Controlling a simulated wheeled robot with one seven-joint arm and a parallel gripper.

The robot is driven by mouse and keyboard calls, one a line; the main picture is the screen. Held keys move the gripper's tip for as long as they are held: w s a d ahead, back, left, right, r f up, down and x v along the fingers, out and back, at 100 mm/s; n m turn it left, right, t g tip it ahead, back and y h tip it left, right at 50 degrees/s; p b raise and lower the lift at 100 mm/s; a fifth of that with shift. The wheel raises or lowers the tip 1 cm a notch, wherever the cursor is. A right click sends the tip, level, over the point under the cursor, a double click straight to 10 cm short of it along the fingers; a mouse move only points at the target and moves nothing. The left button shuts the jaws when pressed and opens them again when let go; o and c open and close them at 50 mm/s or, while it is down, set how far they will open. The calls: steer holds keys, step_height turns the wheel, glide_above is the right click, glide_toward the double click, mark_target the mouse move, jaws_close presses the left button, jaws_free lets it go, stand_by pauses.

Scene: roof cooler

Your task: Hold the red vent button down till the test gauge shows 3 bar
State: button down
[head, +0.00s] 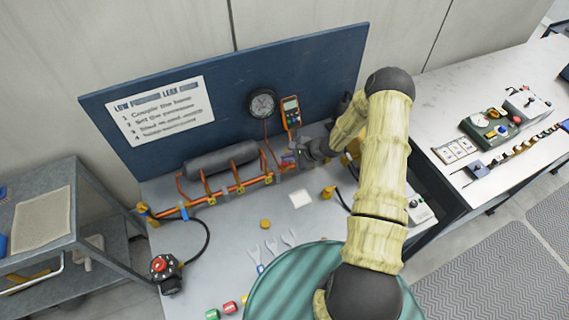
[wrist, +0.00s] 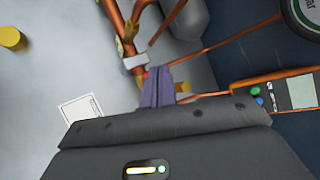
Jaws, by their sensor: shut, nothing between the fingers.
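The round dark gauge (head: 262,104) hangs on the blue back panel; its needle is too small to read. In the wrist view only the lower edge of the gauge (wrist: 306,14) shows, with "bar" on it. My gripper (head: 287,161) is at the right end of the copper pipework. Its purple fingers (wrist: 157,80) are shut and empty. A small red part (wrist: 146,75), perhaps the vent button, shows just beside the fingertips, mostly hidden by them. I cannot tell whether they touch it or whether it is pressed.
A grey cylinder (head: 222,158) lies behind the copper pipe. An orange handheld meter (head: 291,112) hangs beside the gauge. A black unit with a red top (head: 160,264) stands at the bench's front left. Spanners (head: 271,246) and a white square (head: 301,200) lie on the bench.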

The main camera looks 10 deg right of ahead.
steer(key=shift+s+f+b, duration=0.1)
steer(key=shift+f+b, duration=0.85)
steer(key=shift+b, duration=0.55)
stand_by(2.5)
stand_by(3.2)
steer(key=shift+r, duration=0.95)
